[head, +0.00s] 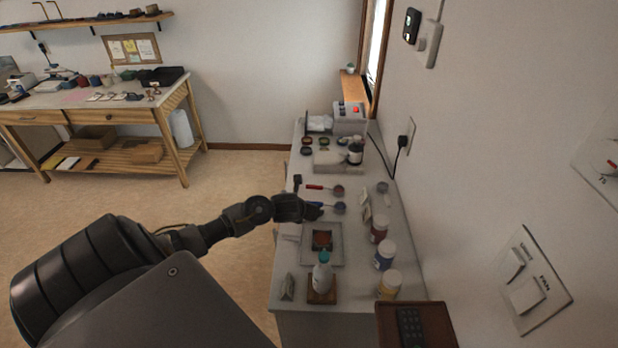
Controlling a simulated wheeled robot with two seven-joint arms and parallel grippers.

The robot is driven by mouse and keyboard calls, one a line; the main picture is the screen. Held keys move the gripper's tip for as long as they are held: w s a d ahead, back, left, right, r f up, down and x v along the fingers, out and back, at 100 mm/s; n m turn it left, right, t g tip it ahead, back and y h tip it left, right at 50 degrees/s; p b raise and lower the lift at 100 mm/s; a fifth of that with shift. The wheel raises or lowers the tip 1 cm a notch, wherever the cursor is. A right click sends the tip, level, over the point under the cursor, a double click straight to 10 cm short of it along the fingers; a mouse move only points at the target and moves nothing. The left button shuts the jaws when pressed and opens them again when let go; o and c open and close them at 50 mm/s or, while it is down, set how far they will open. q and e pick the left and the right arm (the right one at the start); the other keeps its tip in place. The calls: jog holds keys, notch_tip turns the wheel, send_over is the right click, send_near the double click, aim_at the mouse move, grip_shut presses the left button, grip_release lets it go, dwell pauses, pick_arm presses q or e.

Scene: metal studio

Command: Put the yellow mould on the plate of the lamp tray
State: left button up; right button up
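I cannot pick out a yellow mould with certainty. Small round coloured pieces (307,141) lie at the far end of the white bench, too small to tell apart. A pale flat tray (335,258) with a red-brown square on it lies nearer; I cannot tell whether this is the lamp tray. My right gripper is out of view.
A red-handled tool (320,187) lies beyond the gripper. Several jars (384,254) line the bench's right side by the wall. A box with a red light (349,118) stands at the far end.

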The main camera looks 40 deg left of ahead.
pick_arm(q)
jog(key=c, duration=1.1)
jog(key=shift+s+a+b, duration=0.1)
jog(key=shift+a+b, duration=0.05)
jog(key=shift+b, duration=0.45)
jog(key=s+a+b, duration=0.4)
jog(key=s+a, duration=0.7)
jog(key=a, duration=0.2)
jog(key=shift+s+a, duration=0.2)
jog(key=shift+a, duration=0.05)
jog(key=shift+r, duration=0.1)
